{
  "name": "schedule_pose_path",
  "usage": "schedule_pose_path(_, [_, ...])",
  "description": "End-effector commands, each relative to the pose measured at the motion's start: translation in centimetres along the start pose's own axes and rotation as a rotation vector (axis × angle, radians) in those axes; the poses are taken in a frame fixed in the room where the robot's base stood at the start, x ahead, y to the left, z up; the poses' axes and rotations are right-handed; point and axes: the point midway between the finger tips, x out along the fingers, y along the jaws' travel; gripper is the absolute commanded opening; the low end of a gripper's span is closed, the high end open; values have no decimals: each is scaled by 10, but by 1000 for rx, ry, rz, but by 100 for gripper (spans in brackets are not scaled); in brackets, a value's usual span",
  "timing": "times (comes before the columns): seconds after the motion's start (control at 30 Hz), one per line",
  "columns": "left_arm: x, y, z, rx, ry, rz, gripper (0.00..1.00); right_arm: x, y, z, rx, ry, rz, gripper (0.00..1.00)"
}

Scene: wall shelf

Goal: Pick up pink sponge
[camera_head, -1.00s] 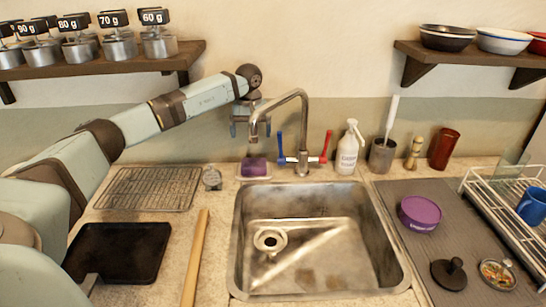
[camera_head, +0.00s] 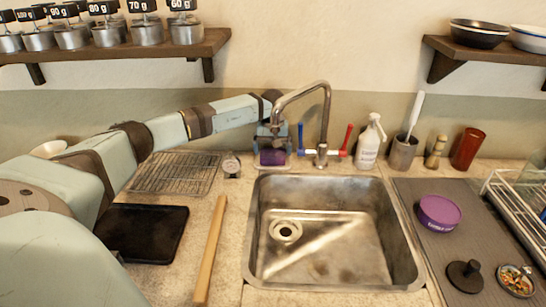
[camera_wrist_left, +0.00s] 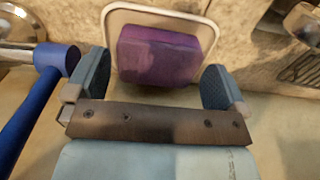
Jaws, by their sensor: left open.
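The sponge (camera_head: 272,157) looks purple-pink and sits by the wall behind the sink, left of the tap. In the left wrist view the sponge (camera_wrist_left: 158,55) lies on a pale dish with a light rim (camera_wrist_left: 112,18). My left gripper (camera_head: 272,146) is just above the sponge and partly covers it in the head view. In the left wrist view my left gripper (camera_wrist_left: 158,84) is open, with one finger to each side of the sponge and nothing between the pads that I can see as gripped. My right gripper is not in view.
The tap (camera_head: 322,120) with blue and red handles stands close to the right of my left gripper; the blue handle (camera_wrist_left: 30,110) shows near a finger in the wrist view. The sink (camera_head: 335,235) is in front. A wire rack (camera_head: 175,173) and a small dial (camera_head: 231,165) are to the left.

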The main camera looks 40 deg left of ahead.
Motion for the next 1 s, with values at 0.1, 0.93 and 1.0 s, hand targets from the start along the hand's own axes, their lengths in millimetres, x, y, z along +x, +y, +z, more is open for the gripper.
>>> schedule_pose_path(0.1, [20, 0, 1, -1, -2, -1, 100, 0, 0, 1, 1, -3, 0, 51])
schedule_pose_path(0.93, [24, 0, 0, 0, 1, 1, 64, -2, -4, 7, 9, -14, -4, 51])
schedule_pose_path(1.0, [17, 0, 0, 0, 2, 2, 64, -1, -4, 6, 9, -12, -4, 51])
